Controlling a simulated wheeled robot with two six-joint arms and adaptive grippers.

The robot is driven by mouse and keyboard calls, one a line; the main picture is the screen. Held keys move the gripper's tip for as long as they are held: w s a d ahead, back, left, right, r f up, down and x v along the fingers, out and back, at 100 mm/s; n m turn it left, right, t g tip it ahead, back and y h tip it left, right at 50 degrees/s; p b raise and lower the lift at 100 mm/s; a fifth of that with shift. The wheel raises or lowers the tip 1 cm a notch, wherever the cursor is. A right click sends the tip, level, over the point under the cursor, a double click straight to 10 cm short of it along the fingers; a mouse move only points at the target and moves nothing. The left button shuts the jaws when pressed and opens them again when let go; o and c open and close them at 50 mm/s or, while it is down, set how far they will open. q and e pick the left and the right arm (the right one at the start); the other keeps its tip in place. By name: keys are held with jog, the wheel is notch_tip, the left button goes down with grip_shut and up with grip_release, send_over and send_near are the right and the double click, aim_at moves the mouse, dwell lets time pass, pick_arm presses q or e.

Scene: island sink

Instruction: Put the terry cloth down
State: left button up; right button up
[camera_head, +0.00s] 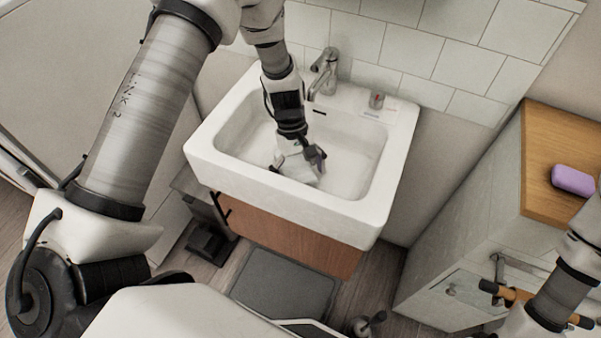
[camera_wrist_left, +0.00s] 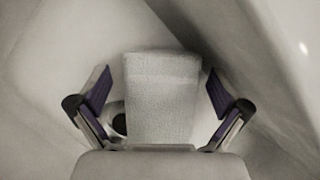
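My left gripper (camera_head: 297,164) reaches down into the white sink basin (camera_head: 240,131). In the left wrist view its two dark fingers (camera_wrist_left: 157,90) stand wide apart. A pale, folded terry cloth (camera_wrist_left: 162,98) lies between them as a rectangle, with a gap on each side, so neither finger touches it. The cloth shows only as a small white patch (camera_head: 304,174) under the gripper in the head view. The wrist view shows the pale basin around it, with a dark round spot at its left edge. My right arm enters at the lower right; its gripper is not visible.
A chrome faucet (camera_head: 326,72) stands on the sink's back rim, with a small red-and-clear item (camera_head: 376,100) to its right. A purple object (camera_head: 573,181) lies on the wooden counter (camera_head: 548,134) at the right. A dark grey mat (camera_head: 282,284) lies on the floor before the sink.

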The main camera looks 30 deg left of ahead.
aim_at(294, 160)
pick_arm(q)
jog(key=shift+r, duration=0.2)
jog(key=v, duration=1.2)
